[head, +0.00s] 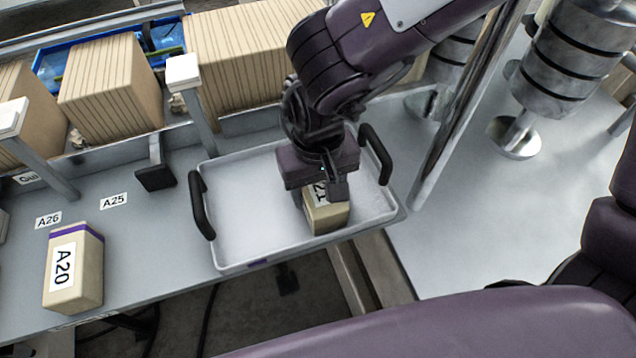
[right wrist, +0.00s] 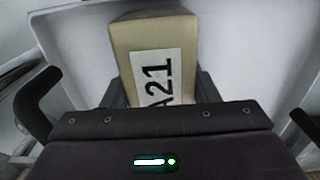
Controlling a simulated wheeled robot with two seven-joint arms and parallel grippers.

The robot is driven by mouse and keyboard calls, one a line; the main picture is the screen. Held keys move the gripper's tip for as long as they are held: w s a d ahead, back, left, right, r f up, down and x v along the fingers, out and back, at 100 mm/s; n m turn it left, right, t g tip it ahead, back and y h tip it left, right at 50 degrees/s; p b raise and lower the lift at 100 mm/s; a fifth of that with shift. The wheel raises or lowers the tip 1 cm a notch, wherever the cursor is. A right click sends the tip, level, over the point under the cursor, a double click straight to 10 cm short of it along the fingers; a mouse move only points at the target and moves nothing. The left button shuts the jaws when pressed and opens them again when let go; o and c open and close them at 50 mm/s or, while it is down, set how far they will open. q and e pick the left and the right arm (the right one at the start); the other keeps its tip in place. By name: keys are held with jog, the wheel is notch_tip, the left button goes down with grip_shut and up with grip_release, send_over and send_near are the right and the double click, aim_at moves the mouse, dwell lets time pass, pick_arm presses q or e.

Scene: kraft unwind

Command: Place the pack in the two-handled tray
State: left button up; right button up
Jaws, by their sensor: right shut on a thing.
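The two-handled tray (head: 236,238) is white with black handles at its left and right ends and sits on the grey bench. My right gripper (head: 325,190) is over the right half of the tray, shut on a tan pack (head: 328,217) labelled with a 21. In the right wrist view the pack (right wrist: 125,40) shows its A21 label between the fingers, with the white tray around it. The pack is inside the tray's outline; whether its base touches the tray floor I cannot tell. My left gripper is not in view.
Another tan pack marked A20 (head: 73,270) with a purple band stands on the bench at the left. Labels A25 and A26 lie behind it. Large ridged brown blocks (head: 112,88) line the back. A metal post (head: 465,110) rises right of the tray.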

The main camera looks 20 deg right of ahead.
jog(key=shift+s+f, duration=0.1)
jog(key=o, duration=1.1)
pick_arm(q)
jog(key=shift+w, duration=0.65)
pick_arm(e)
jog(key=shift+r, duration=0.6)
pick_arm(q)
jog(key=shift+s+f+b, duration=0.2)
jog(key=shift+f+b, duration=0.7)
jog(key=shift+b, duration=0.05)
pick_arm(e)
notch_tip(320, 180, up, 11)
jog(key=shift+r, duration=0.1)
